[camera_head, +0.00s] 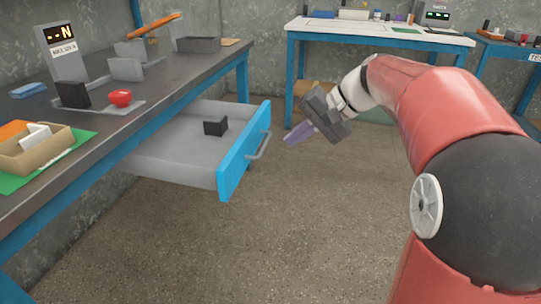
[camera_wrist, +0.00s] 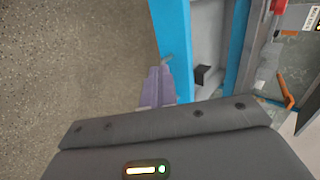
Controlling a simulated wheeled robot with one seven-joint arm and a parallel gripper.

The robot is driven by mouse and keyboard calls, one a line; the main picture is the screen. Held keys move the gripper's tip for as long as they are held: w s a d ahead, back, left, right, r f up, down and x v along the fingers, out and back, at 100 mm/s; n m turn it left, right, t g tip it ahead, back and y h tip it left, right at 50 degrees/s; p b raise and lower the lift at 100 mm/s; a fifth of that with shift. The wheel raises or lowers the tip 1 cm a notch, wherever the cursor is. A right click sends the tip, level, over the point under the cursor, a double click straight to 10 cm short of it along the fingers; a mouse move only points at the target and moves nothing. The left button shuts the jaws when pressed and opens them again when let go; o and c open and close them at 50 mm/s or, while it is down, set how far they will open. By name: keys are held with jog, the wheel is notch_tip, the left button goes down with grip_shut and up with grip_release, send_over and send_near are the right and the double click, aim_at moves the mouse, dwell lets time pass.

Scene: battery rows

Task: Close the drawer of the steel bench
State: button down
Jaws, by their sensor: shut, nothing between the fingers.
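The steel bench (camera_head: 150,92) runs along the left in the head view, with a dark top and blue legs. Its grey drawer (camera_head: 165,152) with a blue front (camera_head: 240,160) stands pulled out. A metal bar handle (camera_head: 260,146) is on that front. A small black block (camera_head: 215,126) lies inside the drawer. My gripper (camera_head: 290,138) is shut and empty, to the right of the drawer front and apart from it in the head view. In the wrist view my gripper's purple fingers (camera_wrist: 159,88) show beside the blue drawer front (camera_wrist: 173,40); the handle end (camera_wrist: 167,60) is close to the fingertips.
On the bench are a red button (camera_head: 120,98), a cardboard box (camera_head: 38,152) on a green sheet, a display stand (camera_head: 62,50) and a grey bin (camera_head: 198,45). A white-topped table (camera_head: 380,34) stands at the back. The floor (camera_head: 300,230) before the drawer is clear.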

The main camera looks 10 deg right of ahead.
jog(key=w, duration=0.2)
send_near(240, 158)
notch_tip(240, 158, down, 4)
jog(key=a, duration=0.1)
jog(key=w+a, duration=0.1)
jog(key=a, duration=0.1)
jog(key=shift+f, duration=0.1)
jog(key=shift+w+a, duration=0.2)
jog(key=shift+a, duration=0.2)
